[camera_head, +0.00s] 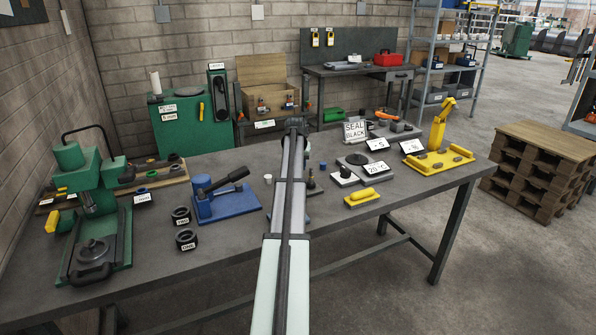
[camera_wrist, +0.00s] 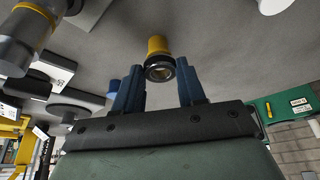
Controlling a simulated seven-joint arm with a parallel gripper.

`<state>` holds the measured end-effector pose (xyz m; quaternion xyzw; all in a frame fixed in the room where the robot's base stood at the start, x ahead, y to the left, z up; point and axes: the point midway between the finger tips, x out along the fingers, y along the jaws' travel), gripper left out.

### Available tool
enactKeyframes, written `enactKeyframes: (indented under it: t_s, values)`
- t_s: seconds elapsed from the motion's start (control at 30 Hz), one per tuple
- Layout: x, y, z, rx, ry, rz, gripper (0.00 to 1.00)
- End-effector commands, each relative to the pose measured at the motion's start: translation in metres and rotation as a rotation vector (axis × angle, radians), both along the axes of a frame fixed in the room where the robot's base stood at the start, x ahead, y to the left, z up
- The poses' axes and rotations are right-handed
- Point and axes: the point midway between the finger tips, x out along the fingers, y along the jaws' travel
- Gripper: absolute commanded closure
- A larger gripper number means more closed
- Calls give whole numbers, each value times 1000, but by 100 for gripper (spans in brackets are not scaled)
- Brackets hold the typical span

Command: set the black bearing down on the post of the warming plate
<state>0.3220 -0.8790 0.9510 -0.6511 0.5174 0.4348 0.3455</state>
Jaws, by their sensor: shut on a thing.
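In the wrist view my gripper (camera_wrist: 160,85) has its two blue fingers on either side of a dark ring (camera_wrist: 160,72), which I take for the black bearing. A yellow cylinder (camera_wrist: 158,46) shows right at the ring; I cannot tell whether it is joined to it or behind it. In the head view my arm hides the gripper and the held thing. The warming plate (camera_head: 352,162) seems to be the dark round plate by the "25°C" card, right of my arm. A dark disc also shows in the wrist view (camera_wrist: 70,108), left of the fingers. Its post is not clear.
A yellow block (camera_head: 363,197) and a yellow press (camera_head: 440,158) are to the right. A blue press (camera_head: 222,203), two black rings (camera_head: 183,227) and green machinery (camera_head: 97,255) are left. The front right tabletop is clear.

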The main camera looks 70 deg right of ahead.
Motion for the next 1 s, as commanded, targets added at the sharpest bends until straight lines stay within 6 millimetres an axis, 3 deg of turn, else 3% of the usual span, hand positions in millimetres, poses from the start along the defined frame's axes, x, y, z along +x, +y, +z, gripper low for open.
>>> enactKeyframes:
  t_s: [1.0]
  values:
    - [0, 0, 41, 1, 0, 0, 100]
